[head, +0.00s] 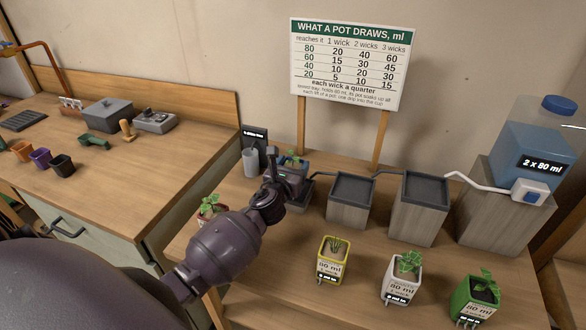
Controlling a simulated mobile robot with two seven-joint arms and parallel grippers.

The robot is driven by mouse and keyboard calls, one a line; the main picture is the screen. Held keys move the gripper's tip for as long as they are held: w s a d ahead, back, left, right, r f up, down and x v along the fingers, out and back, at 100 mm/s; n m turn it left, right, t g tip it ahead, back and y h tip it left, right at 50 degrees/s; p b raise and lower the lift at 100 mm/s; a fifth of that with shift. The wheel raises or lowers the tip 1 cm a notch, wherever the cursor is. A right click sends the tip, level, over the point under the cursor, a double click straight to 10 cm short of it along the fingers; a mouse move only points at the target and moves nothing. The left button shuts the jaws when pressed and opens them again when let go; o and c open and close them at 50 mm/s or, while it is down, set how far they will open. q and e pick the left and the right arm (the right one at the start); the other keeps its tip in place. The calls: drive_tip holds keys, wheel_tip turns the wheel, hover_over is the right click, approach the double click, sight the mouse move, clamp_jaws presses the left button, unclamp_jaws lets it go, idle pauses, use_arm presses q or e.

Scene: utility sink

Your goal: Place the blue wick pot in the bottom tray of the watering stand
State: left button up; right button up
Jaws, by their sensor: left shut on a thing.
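My left gripper (272,170) is shut on the blue wick pot (294,176), which has a small green plant. The pot is at the low left end of the watering stand, over or in the bottom tray (303,197). The gripper and wrist hide much of the pot and tray, so I cannot tell whether the pot's base touches the tray. The stand's middle tray (352,187) and higher tray (426,188) sit on grey wooden blocks to the right, joined by tubes, and look empty. My right gripper is not in view.
A yellow pot (332,259), a white pot (402,281) and a green pot (474,302) stand along the front. A reddish pot (207,211) is partly behind my arm. A grey cup (250,162) stands close left of the blue pot. A water bottle (538,145) stands at right.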

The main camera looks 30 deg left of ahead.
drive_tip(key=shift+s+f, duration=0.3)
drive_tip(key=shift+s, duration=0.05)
use_arm(q)
drive_tip(key=shift+f, duration=0.1)
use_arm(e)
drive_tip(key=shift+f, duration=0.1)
